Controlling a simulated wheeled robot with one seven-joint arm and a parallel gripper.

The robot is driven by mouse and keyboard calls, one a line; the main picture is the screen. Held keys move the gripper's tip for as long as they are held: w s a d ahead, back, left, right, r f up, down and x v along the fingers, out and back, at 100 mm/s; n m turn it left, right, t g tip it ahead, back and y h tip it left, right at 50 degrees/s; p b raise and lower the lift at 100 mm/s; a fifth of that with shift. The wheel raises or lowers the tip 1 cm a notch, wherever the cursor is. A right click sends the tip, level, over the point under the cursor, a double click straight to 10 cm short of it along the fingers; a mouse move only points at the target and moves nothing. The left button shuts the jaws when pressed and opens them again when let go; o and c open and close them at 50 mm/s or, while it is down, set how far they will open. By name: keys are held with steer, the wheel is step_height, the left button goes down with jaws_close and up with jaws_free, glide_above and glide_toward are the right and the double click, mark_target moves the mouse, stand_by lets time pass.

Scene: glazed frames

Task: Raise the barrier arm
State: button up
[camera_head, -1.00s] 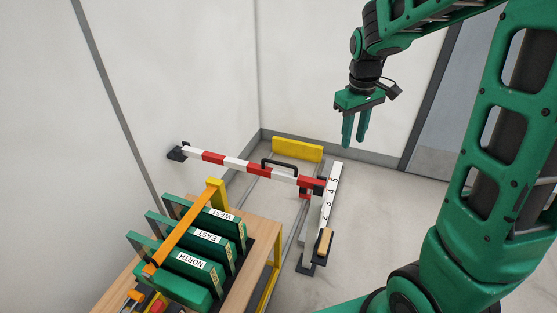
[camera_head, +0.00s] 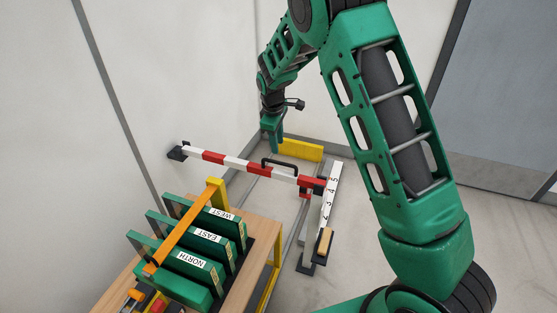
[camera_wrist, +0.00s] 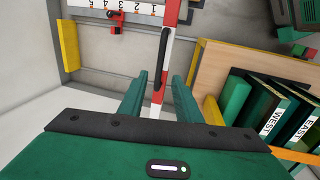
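The barrier arm (camera_head: 236,163) is a red and white striped bar, lying about level between a dark bracket (camera_head: 177,152) by the left wall and a post at the right. A black handle (camera_head: 280,163) stands on top of it. In the wrist view the bar (camera_wrist: 157,97) runs between my finger lines, with the handle (camera_wrist: 163,58) beyond the fingertips. My gripper (camera_head: 272,150) points down near the handle, a little behind and left of it in the head view. It also shows in the wrist view (camera_wrist: 160,79), fingers apart with nothing held. Whether a finger touches the bar cannot be told.
A numbered white rail (camera_head: 331,195) with a wooden-topped block (camera_head: 325,242) stands at the right. A yellow plate (camera_head: 302,150) is behind the bar. A wooden bench (camera_head: 262,232) with green labelled panels (camera_head: 205,240) sits in front. Floor at right is clear.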

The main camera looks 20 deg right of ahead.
mark_target(279, 162)
steer(key=f, duration=0.3)
steer(key=w+f, duration=0.1)
steer(key=f, duration=0.2)
steer(key=d+f, duration=0.1)
steer(key=f, duration=0.2)
steer(key=shift+w+f, duration=0.1)
steer(key=shift+w, duration=0.1)
jaws_close()
